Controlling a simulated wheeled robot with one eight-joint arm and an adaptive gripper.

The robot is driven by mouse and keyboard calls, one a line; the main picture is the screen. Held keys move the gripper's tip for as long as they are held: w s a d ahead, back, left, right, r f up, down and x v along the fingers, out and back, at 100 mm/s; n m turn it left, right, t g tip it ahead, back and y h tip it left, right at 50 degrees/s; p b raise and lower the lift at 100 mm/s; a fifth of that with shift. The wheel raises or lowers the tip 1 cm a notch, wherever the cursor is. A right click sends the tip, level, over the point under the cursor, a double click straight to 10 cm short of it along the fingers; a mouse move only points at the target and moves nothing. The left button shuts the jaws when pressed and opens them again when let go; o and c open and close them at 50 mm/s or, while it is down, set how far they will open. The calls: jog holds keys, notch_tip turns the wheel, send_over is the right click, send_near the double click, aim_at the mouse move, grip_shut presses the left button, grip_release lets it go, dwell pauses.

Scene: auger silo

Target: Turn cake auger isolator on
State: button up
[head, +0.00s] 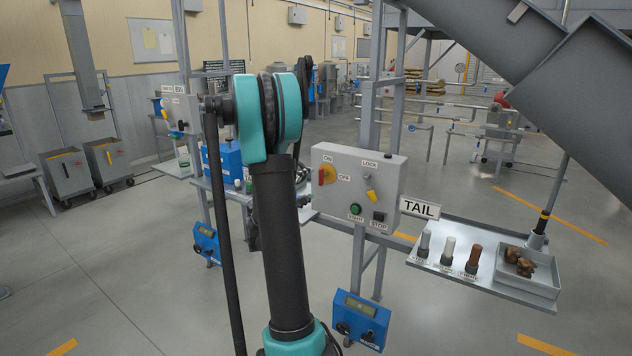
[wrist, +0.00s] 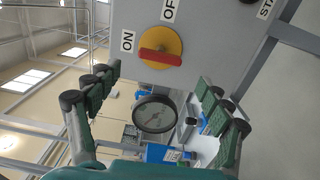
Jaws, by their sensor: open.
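A grey control box (head: 357,190) stands on a post in the head view. It carries a yellow disc (head: 331,172) with a red handle (head: 321,176), marked ON above and OFF at the right. In the wrist view the yellow disc (wrist: 176,42) and red bar (wrist: 160,58) sit beyond my gripper (wrist: 158,80). The bar lies nearly level in that picture, with ON at its left and OFF above. My gripper is open, apart from the bar, with nothing between its fingers. My arm hides the gripper in the head view. No cake auger name is readable.
Another switch box (head: 181,112) stands at left. A dark chute (head: 550,80) slopes overhead.

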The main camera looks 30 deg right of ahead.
jog(key=shift+v, duration=2.1)
